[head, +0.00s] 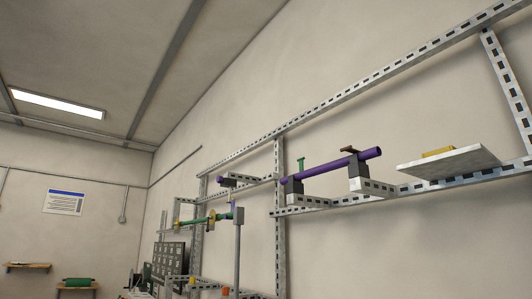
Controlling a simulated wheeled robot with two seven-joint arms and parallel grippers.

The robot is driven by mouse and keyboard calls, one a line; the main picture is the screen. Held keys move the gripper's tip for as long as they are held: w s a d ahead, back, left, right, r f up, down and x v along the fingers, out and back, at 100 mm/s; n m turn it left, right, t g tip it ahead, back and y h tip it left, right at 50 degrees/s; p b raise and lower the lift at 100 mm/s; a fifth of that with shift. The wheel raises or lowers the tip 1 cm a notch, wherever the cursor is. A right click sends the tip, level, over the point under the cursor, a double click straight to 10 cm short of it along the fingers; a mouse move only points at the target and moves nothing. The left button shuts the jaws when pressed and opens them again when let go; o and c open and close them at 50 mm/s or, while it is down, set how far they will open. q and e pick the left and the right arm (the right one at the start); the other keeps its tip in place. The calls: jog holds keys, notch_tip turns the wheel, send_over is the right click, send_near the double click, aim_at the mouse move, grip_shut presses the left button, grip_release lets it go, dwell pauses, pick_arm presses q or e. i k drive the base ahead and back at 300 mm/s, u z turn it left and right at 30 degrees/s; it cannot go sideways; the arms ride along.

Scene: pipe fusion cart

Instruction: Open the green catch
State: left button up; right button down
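A small green catch (301,163) stands up above the left grey clamp block (294,186) on the wall rail. A purple pipe (330,167) runs through this block and a second grey block (358,167) to its right. A brown catch (349,150) lies roughly level on top of the second block. The green catch looks upright, but it is small and far off, and its lower end is hard to make out. Neither of my grippers shows in the head view.
Slotted metal rails (440,186) carry the clamps and a white shelf (450,161) with a yellow item (438,152). A grey post (238,250) stands near a green pipe (190,222). A green object (78,282) sits on a wooden shelf at lower left.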

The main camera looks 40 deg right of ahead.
aim_at(300, 161)
jog(key=u, duration=0.65)
jog(key=i, duration=0.3)
jog(key=z, duration=0.65)
jog(key=i, duration=1.85)
jog(key=z, duration=1.9)
jog(key=i, duration=0.8)
jog(key=z, duration=0.7)
